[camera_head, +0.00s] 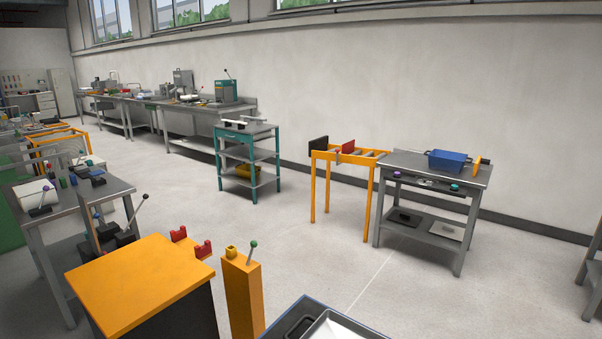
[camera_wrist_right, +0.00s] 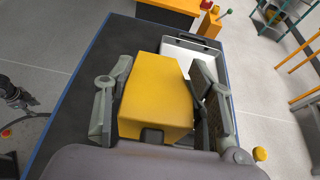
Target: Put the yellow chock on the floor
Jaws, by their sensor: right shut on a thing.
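In the right wrist view the yellow chock (camera_wrist_right: 155,100) is a blocky yellow piece with a dark notch at its near end. My right gripper (camera_wrist_right: 160,95) is shut on it, with one grey finger along each side. The chock appears over a dark, blue-edged top (camera_wrist_right: 75,95); I cannot tell if it touches that top. The head view shows neither gripper nor the held chock. Open pale grey floor (camera_head: 310,235) shows in the middle of the head view.
An orange-topped cabinet (camera_head: 140,275) and orange post (camera_head: 242,295) stand near. A tray (camera_head: 325,325) shows at the bottom edge. A teal cart (camera_head: 247,135) holds a yellow item (camera_head: 248,172). An orange stand (camera_head: 313,190) adjoins a grey table (camera_head: 400,163) at right.

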